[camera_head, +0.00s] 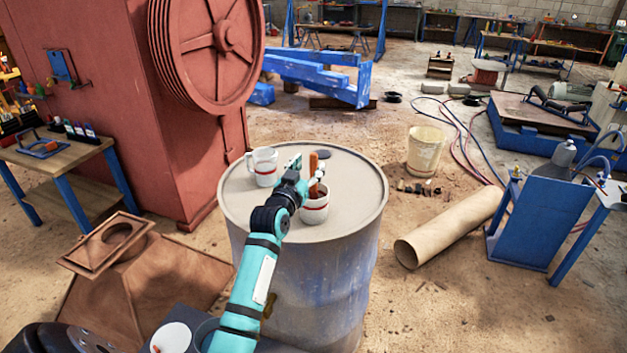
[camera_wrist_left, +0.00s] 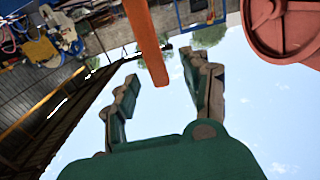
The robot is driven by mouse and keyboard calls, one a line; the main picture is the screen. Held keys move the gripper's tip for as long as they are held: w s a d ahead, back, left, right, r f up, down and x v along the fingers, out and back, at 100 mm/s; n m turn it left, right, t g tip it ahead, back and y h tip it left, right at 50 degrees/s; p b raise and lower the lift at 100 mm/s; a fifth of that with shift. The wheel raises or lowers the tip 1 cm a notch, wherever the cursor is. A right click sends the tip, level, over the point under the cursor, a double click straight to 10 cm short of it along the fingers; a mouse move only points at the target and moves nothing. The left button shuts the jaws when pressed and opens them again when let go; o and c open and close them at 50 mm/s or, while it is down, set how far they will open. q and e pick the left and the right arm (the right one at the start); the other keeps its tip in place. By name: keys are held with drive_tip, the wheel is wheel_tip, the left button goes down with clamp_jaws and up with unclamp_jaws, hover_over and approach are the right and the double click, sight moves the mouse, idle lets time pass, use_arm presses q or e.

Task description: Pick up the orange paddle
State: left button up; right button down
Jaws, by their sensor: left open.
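The orange paddle (camera_head: 313,163) stands up out of a white mug with a red band (camera_head: 315,211) on top of a drum (camera_head: 345,220). My left gripper (camera_head: 304,170) is at the paddle, just above the mug. In the left wrist view, the orange paddle (camera_wrist_left: 146,40) comes down from the top edge, and its end shows between the open fingers of my left gripper (camera_wrist_left: 160,75). I cannot tell whether a finger touches it. My arm hides part of the mug. My right gripper is not in view.
A red crusher (camera_head: 160,110) rises at left. A bucket (camera_head: 424,151) and a cardboard tube (camera_head: 448,228) are on the floor at right.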

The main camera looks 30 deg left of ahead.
sight(312, 163)
use_arm(q)
drive_tip(key=x, duration=0.3)
drive_tip(key=shift+w+f+p, duration=0.1)
drive_tip(key=shift+w+p, duration=0.2)
drive_tip(key=shift+w, duration=0.1)
drive_tip(key=shift+s, duration=0.1)
clamp_jaws()
